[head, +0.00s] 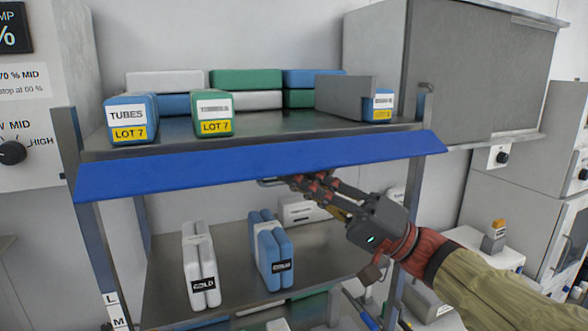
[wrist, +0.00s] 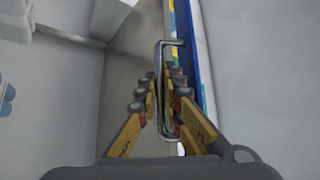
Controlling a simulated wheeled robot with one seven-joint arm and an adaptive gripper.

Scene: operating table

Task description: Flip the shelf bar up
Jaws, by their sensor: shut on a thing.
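The shelf bar (head: 230,172) is a long blue strip along the front edge of the upper shelf, angled outward and down. In the wrist view the blue bar (wrist: 199,55) runs edge-on at the right of the fingers. A metal loop handle (wrist: 161,85) sits beside it, and a small part of the handle (head: 268,182) shows under the bar in the head view. My gripper (head: 290,181) reaches in from the right, below the bar. In the wrist view my gripper (wrist: 163,88) is shut on the handle, with one finger on each side.
The upper shelf (head: 270,133) holds blue, green and white boxes and a grey block (head: 343,96). The lower shelf (head: 225,262) holds white packs (head: 201,268) and blue packs (head: 270,254). A metal post (head: 421,110) stands at the shelf's right end. A grey cabinet (head: 455,75) is behind.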

